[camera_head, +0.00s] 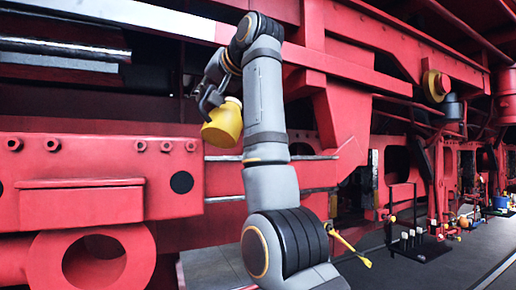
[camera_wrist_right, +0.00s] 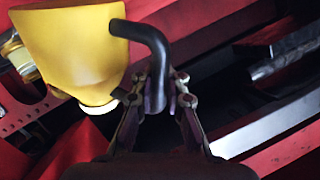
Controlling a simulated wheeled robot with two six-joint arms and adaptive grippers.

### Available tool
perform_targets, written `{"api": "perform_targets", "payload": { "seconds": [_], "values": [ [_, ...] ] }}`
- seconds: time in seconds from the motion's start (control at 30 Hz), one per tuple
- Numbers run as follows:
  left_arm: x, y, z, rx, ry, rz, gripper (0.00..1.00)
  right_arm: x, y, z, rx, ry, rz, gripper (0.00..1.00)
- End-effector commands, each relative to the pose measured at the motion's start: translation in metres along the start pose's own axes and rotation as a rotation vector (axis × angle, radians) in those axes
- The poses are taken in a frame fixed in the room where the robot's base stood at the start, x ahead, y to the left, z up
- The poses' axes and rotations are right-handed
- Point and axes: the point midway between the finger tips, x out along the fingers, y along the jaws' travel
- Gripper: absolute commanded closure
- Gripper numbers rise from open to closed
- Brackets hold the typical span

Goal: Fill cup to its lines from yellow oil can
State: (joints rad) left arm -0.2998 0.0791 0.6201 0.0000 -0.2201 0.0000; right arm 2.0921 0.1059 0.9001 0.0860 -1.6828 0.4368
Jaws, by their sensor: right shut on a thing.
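The yellow oil can (camera_head: 223,124) hangs tilted below my right gripper (camera_head: 210,95), in front of the red locomotive frame in the head view. In the right wrist view the yellow can (camera_wrist_right: 75,45) fills the upper left, with a pale ring at its lower end. Its black bent handle (camera_wrist_right: 158,60) runs down between the fingers of my right gripper (camera_wrist_right: 158,98), which is shut on it. A small brass-and-pale fitting (camera_wrist_right: 18,55) shows at the left edge of the wrist view, partly behind the can; I cannot tell whether it is the cup. My left gripper is not in view.
A red bolted block (camera_head: 85,195) stands at the left, below and left of the can. Red beams and grey rods lie close behind my arm. At the right, a dark stand (camera_head: 415,245) with several small pieces is on the grey floor beside the locomotive.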

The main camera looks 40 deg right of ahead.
Motion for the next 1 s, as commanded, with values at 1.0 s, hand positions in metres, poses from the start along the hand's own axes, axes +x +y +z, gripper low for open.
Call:
{"api": "perform_targets", "payload": {
  "seconds": [1.0],
  "values": [
    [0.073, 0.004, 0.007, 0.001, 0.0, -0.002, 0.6, 0.008, 0.021, 0.051, -0.236, 0.109, -0.004, 1.0]
  ]
}}
